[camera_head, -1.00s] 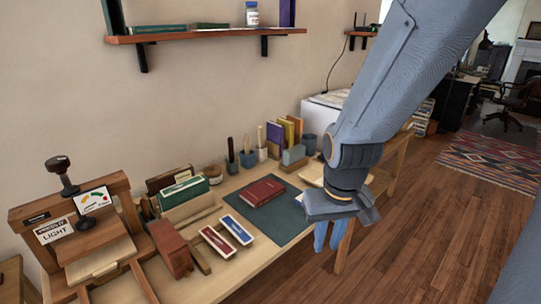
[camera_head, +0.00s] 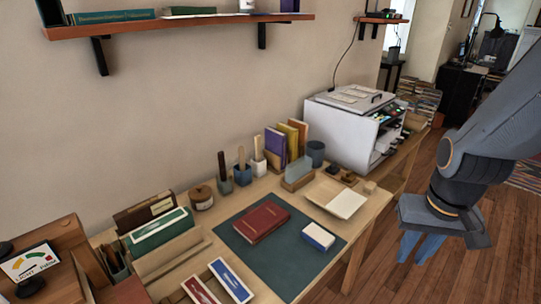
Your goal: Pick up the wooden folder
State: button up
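Several slim tools stand upright in small cups at the back of the workbench. A pale wooden stick (camera_head: 241,158) stands in a blue cup (camera_head: 242,175), and another light wooden stick (camera_head: 259,147) stands in a white cup (camera_head: 258,167). A dark-handled tool (camera_head: 221,165) stands in a grey cup to their left. I cannot tell which of these is the wooden folder. My gripper (camera_head: 420,247) hangs at the right, over the floor beyond the bench's front edge, far from the cups. Its blue fingers point down, slightly apart and empty.
A red book (camera_head: 262,221) and a blue-and-white box (camera_head: 318,236) lie on a dark green mat (camera_head: 275,269). Upright books (camera_head: 287,142) and a white printer (camera_head: 352,118) stand right of the cups. A wall shelf (camera_head: 190,27) hangs above.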

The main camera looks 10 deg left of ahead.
aim_at(241, 150)
jog(key=z, duration=0.05)
jog(key=i, duration=0.65)
jog(key=u, duration=0.7)
jog(key=i, duration=0.55)
jog(key=u, duration=0.5)
